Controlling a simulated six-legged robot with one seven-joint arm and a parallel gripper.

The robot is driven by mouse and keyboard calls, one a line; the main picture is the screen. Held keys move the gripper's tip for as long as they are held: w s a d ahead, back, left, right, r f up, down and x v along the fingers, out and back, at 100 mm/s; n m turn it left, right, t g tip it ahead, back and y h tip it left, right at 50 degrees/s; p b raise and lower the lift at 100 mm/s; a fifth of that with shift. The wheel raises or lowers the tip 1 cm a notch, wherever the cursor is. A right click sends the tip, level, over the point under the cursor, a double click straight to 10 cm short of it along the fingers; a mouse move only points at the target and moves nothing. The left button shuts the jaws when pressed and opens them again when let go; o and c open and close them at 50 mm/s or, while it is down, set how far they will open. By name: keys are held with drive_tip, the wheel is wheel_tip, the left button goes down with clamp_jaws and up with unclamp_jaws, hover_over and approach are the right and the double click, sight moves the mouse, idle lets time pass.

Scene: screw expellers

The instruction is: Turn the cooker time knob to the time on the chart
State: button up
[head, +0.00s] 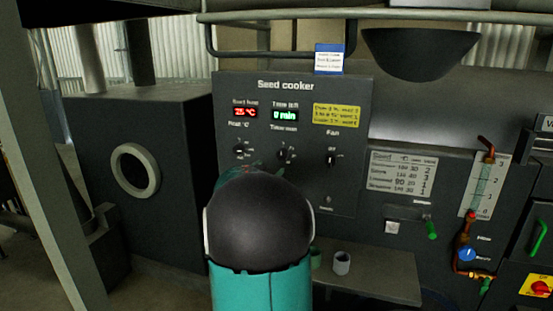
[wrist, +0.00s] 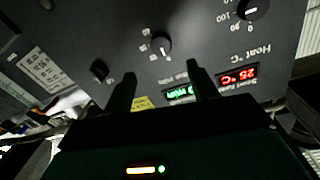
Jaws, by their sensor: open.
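The seed cooker panel (head: 230,115) faces me. Its time knob (head: 285,155) sits below the green time display (head: 284,115), which reads 0 min. The time knob also shows in the wrist view (wrist: 162,46), where the panel appears upside down. My gripper (wrist: 161,70) is open and empty; its two fingers point at the panel, one on each side of the time knob's line, apart from the knob as far as I can tell. The chart (head: 401,173) is a pale plate headed Seed, right of the panel; its small numbers are hard to read.
The heat knob (head: 240,152) is left of the time knob, under a red display (head: 245,112) reading 25 °C. The fan knob (head: 331,160) is to the right. A yellow note (head: 338,116) and blue card (head: 329,58) are above. A shelf holds a small cup (head: 342,263).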

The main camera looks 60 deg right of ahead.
sight(281, 156)
drive_tip(key=d, duration=0.7)
drive_tip(key=w+d, duration=0.1)
drive_tip(key=d, duration=0.2)
drive_tip(key=shift+d, duration=0.2)
drive_tip(key=shift+w, duration=0.1)
drive_tip(key=c, duration=1)
